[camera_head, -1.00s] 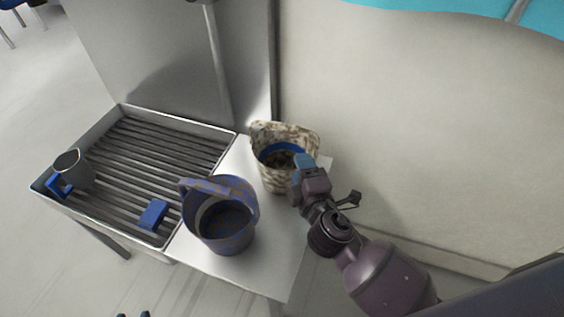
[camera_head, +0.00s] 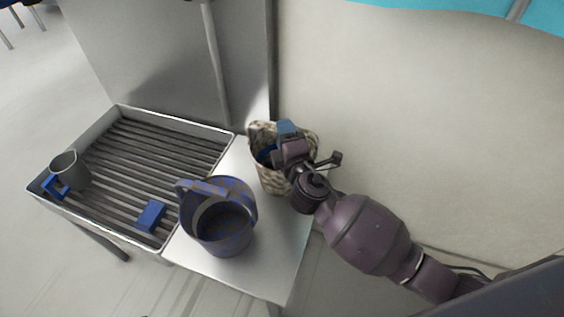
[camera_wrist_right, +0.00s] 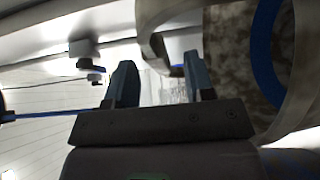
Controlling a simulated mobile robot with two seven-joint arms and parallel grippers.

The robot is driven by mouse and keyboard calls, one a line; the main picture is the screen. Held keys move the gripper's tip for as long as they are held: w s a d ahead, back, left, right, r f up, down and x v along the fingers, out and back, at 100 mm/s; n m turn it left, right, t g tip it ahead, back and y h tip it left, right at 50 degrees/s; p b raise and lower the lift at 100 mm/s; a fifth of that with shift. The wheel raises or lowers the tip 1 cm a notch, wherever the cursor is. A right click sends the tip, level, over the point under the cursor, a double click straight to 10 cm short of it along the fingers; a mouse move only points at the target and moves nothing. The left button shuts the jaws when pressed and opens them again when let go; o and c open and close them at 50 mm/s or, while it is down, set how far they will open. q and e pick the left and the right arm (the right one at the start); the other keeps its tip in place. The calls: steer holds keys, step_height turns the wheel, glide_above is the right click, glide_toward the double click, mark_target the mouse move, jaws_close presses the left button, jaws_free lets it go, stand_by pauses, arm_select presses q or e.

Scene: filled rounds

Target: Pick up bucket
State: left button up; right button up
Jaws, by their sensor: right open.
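A beige mottled bucket (camera_head: 270,182) with blue inside stands at the back of the white side table. A blue-purple patterned bucket (camera_head: 226,241) with a raised handle stands in front of it to the left. My right gripper (camera_head: 287,128) is over the mottled bucket's rim and hides part of its opening. In the right wrist view its two fingers (camera_wrist_right: 159,75) are apart with nothing held. The mottled bucket (camera_wrist_right: 232,55) fills the right side there, and a pale curved band of rim or handle lies just beyond the fingertips. My left gripper is not in view.
A metal tray (camera_head: 60,206) with slats on the left holds a grey cup (camera_head: 71,170) with a blue handle and a blue block (camera_head: 151,215). A wall (camera_head: 420,130) stands close behind and right of the mottled bucket. The table (camera_head: 270,250) is clear at front right.

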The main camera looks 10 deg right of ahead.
steer(key=shift+w, duration=1.35)
jaws_close()
